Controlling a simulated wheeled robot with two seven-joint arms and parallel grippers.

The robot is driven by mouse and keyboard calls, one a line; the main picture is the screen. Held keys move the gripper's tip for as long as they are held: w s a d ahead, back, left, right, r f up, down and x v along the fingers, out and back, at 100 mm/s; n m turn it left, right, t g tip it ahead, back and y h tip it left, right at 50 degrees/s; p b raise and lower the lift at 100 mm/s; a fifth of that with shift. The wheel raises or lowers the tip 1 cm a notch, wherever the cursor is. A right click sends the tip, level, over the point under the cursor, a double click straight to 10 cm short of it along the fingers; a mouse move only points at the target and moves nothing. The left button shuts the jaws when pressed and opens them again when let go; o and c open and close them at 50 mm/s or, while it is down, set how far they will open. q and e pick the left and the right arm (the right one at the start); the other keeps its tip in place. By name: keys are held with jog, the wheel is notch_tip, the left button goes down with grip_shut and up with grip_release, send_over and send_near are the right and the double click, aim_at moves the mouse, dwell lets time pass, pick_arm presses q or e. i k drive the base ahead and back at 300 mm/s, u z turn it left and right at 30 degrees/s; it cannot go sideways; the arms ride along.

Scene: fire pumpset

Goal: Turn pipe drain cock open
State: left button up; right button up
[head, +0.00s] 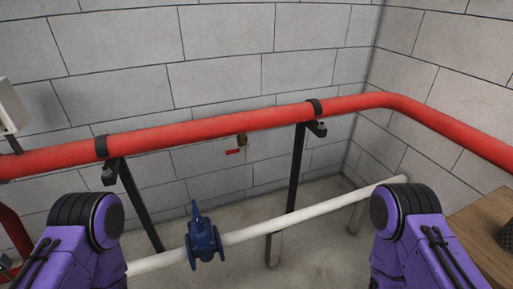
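The drain cock (242,140) is a small brass fitting on the underside of the red pipe (200,130), near the middle of the head view. Its small red handle (234,151) sticks out to the left, just below the pipe, and looks roughly level. The purple links of my two arms stand at the lower left and lower right. Both of my grippers are out of view. Nothing touches the cock or its handle.
Dark posts (297,170) carry the red pipe in front of a grey block wall (220,50). A white pipe (310,216) with a blue valve (204,240) runs low across the floor. A wooden surface (480,225) stands at the right. The space before the cock is clear.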

aim_at(234, 151)
jog(key=i, duration=0.3)
jog(key=u, duration=0.1)
jog(key=k, duration=0.35)
jog(key=z, duration=1.05)
jog(key=i, duration=0.65)
jog(key=u, duration=0.5)
jog(key=i, duration=0.5)
jog(key=u, duration=0.55)
